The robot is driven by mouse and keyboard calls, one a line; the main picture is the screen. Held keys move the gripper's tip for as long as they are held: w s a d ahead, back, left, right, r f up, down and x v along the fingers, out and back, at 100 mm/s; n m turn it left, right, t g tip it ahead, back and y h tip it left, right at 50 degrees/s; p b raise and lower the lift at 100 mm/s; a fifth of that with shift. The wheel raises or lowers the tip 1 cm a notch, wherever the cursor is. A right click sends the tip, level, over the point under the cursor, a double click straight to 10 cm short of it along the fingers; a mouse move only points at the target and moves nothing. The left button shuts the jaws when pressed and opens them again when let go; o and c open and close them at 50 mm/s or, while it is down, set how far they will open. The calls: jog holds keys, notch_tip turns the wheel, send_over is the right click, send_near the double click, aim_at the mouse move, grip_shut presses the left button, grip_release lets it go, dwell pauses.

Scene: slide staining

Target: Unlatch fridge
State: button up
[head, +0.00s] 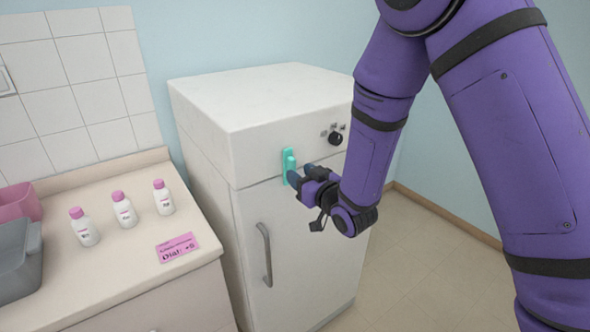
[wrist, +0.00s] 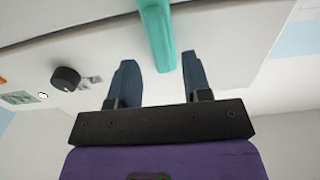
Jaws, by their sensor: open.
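The white fridge (head: 300,240) stands against the wall in the middle of the head view, its door shut. A teal latch (head: 289,166) sits on its front near the top of the door. It also shows in the wrist view (wrist: 157,32) at the top middle. My gripper (head: 299,175) is right at the latch in the head view. In the wrist view my gripper (wrist: 155,75) is open, with the latch's lower end in front of and between its two dark blue fingers. I cannot tell whether a finger touches the latch.
A black dial (head: 336,138) is on the fridge front, right of the latch. A grey door handle (head: 265,255) is below. On the left, a counter (head: 110,275) holds three pink-capped bottles (head: 122,209), a pink note (head: 176,248) and a grey bin (head: 18,262). Floor is clear at right.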

aim_at(294, 169)
jog(key=shift+x, duration=1.7)
jog(key=c, duration=0.7)
